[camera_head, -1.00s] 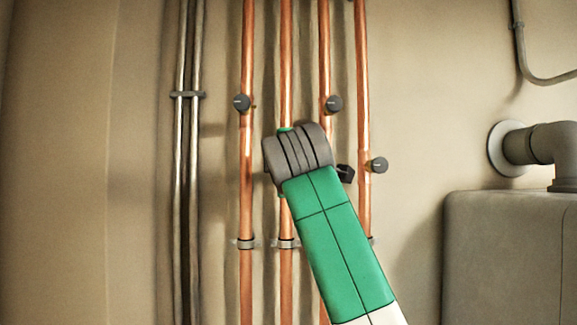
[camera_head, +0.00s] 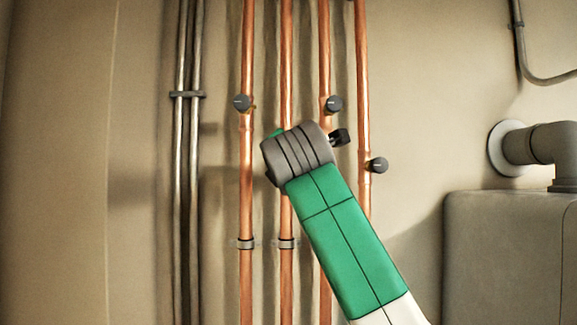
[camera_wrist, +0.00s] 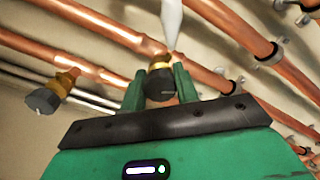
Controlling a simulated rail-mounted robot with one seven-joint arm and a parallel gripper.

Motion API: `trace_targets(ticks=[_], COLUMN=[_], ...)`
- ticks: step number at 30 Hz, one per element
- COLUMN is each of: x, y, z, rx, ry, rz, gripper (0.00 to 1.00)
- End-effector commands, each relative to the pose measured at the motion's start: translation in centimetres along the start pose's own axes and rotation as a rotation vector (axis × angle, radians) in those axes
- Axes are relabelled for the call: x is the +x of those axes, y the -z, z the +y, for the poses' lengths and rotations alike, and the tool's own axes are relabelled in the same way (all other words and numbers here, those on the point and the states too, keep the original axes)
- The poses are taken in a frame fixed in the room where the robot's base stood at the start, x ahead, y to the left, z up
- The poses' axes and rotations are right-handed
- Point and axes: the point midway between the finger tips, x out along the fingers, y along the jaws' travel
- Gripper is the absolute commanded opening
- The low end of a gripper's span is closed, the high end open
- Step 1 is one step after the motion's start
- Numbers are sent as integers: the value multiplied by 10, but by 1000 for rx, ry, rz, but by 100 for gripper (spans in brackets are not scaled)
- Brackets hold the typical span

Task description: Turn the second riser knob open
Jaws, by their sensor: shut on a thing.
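My gripper (camera_wrist: 159,80) is shut on a dark grey round knob (camera_wrist: 160,86) in the wrist view, with one green finger on each side of it. The knob sits on a brass valve stem on a copper riser (camera_wrist: 125,35). In the head view my wrist covers the middle of the second riser from the left (camera_head: 286,60), so its knob is hidden there. Only a green edge of my gripper shows beside the dark wrist. The knob's marking cannot be read between the fingers.
Other knobs stand on the first riser (camera_head: 241,103), third riser (camera_head: 334,104) and fourth riser (camera_head: 378,165). Thin grey pipes (camera_head: 187,200) run at the left. A grey tank (camera_head: 510,255) and pipe elbow (camera_head: 550,143) are at the right, with bare wall between.

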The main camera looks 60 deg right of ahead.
Motion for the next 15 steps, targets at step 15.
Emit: trace_targets(ticks=[15], x=[1], y=[2], z=[-1], rx=[-31], ry=[2], rz=[2], gripper=[8])
